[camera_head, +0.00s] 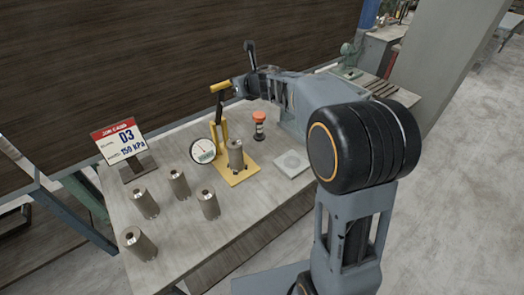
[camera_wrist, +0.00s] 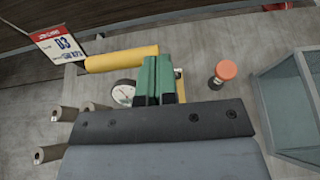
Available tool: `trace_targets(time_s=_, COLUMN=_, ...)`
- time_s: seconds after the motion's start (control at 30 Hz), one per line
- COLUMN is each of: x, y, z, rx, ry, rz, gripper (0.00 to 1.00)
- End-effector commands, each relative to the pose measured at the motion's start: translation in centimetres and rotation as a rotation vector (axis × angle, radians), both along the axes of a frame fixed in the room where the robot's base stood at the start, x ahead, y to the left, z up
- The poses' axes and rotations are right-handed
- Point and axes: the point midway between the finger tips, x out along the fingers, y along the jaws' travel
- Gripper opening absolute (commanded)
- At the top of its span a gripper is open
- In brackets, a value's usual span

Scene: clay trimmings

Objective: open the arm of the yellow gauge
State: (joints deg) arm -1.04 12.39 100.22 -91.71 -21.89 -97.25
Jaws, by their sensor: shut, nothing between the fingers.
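The yellow gauge (camera_head: 224,134) stands on the table with its white round dial (camera_head: 203,150) on the left. In the wrist view the handle (camera_wrist: 121,58) lies across the upper left, with the dial (camera_wrist: 123,92) partly hidden below. My gripper's green fingers (camera_wrist: 157,80) are shut and empty, by the handle's right end. I cannot tell whether they touch it. The fingertips are hard to make out in the head view.
Several metal cylinders (camera_head: 145,203) stand on the table at the left.

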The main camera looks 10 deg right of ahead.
Motion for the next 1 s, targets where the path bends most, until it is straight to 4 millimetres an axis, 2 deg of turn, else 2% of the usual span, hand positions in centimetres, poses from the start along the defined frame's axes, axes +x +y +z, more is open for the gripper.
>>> trace_targets(time_s=0.5, x=0.36, y=1.01, z=0.62, rx=0.001, ry=-0.002, rz=0.008, gripper=0.0)
trace_targets(time_s=1.0, x=0.05, y=0.61, z=1.11, rx=0.001, ry=-0.002, rz=0.005, gripper=0.0)
